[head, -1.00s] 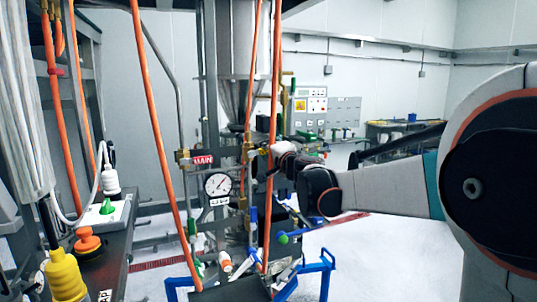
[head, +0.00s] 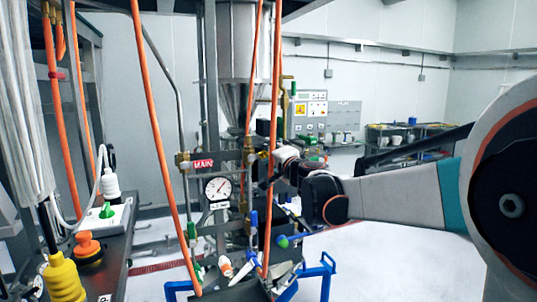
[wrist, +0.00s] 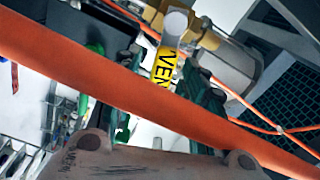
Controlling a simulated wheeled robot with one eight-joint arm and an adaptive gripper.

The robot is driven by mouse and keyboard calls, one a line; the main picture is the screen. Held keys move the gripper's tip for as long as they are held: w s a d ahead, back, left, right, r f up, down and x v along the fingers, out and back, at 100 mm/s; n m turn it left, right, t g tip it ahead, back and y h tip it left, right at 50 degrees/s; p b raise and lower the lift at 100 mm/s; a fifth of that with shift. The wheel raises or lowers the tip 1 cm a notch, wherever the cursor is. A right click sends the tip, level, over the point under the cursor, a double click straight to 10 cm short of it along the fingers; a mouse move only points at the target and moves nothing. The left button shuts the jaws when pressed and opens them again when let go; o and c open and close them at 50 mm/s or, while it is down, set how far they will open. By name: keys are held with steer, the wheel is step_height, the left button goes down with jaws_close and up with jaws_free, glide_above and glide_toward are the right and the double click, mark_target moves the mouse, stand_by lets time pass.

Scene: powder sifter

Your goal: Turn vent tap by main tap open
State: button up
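The vent part, with a yellow "VENT" label (wrist: 164,66) and a pale rounded end, shows in the wrist view. My gripper (wrist: 157,68) has its dark green fingers apart on either side of this part, with no clear contact. An orange hose (wrist: 105,82) crosses in front of the fingers and hides part of them and the label's lower end. In the head view my gripper (head: 268,170) is at the upright pipework, its fingertips mostly hidden by hoses. The red "MAIN" label (head: 203,164) is to its left, beside a brass fitting (head: 182,160).
Orange hoses (head: 158,130) hang in front of the pipework. A pressure gauge (head: 218,188) is below the MAIN label. A blue-handled frame (head: 325,275) stands low in front. A black bench (head: 122,255) with a green switch and orange button is at left. Open floor is at right.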

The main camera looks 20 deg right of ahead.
steer(key=s, duration=0.6)
steer(key=shift+s, duration=0.15)
steer(key=c, duration=0.4)
steer(key=shift+f+m, duration=0.4)
steer(key=c, duration=0.5)
steer(key=f+m, duration=0.1)
steer(key=m, duration=0.1)
steer(key=f+m+b, duration=0.1)
steer(key=f+m, duration=0.1)
steer(key=s+d+f+m+t+y+b, duration=0.1)
steer(key=f+m, duration=0.1)
steer(key=shift+d+f+m, duration=0.1)
steer(key=shift+f+m, duration=0.05)
steer(key=shift+m, duration=0.15)
jaws_close()
step_height(320, 180, down, 4)
steer(key=s+d+m+t+b, duration=0.2)
steer(key=s+m, duration=0.1)
steer(key=m, duration=0.6)
steer(key=w+a+r+p, duration=0.2)
steer(key=w+r+p, duration=0.2)
steer(key=w, duration=0.5)
steer(key=shift+w+r+m, duration=0.4)
steer(key=shift+r, duration=0.5)
